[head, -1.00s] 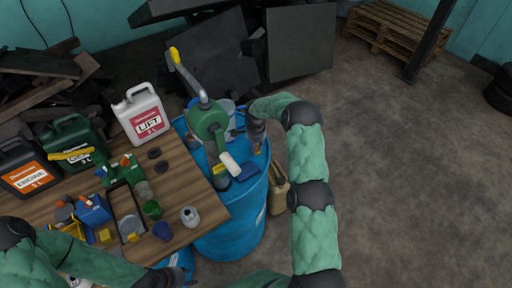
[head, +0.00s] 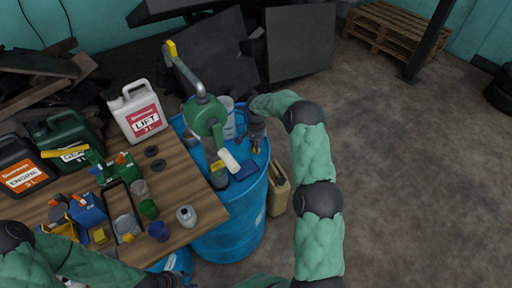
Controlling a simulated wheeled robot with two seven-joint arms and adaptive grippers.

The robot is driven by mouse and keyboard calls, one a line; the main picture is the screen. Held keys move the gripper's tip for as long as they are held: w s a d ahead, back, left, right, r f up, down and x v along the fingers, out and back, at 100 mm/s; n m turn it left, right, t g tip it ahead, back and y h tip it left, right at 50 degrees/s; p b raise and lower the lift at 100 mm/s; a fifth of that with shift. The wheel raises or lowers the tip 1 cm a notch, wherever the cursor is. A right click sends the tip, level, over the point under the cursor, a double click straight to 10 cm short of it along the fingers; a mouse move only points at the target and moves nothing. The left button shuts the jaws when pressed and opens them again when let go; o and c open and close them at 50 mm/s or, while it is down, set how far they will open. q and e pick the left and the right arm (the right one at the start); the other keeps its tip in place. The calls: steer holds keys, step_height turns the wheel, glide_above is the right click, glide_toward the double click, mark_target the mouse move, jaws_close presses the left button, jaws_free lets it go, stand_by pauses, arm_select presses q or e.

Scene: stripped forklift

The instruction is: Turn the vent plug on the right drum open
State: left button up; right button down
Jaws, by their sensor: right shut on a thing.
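The blue drum (head: 232,232) stands right of the wooden table, with a green hand pump (head: 207,115) on its top. My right gripper (head: 257,148) points down at the right side of the drum top. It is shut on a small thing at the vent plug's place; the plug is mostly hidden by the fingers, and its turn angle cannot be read. My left gripper (head: 168,280) is low at the bottom edge, by the table's front. It is small and dark there, and its fingers cannot be made out.
The table (head: 185,180) holds a white LIFT can (head: 137,112), darker jugs, cups and small tools. The floor to the right is clear up to a pallet (head: 395,32).

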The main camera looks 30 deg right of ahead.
steer(key=n+b, duration=0.1)
steer(key=n, duration=0.4)
steer(key=shift+d+n, duration=0.15)
steer(key=shift+n, duration=0.15)
steer(key=n, duration=0.4)
steer(key=shift+w+d+n, duration=0.1)
steer(key=shift+w+n, duration=0.05)
steer(key=shift+n, duration=0.25)
steer(key=shift+n+b, duration=0.3)
steer(key=c, duration=1.1)
jaws_free()
steer(key=shift+c, duration=0.2)
steer(key=shift+r, duration=0.15)
step_height(320, 180, up, 12)
steer(key=shift+f, duration=0.2)
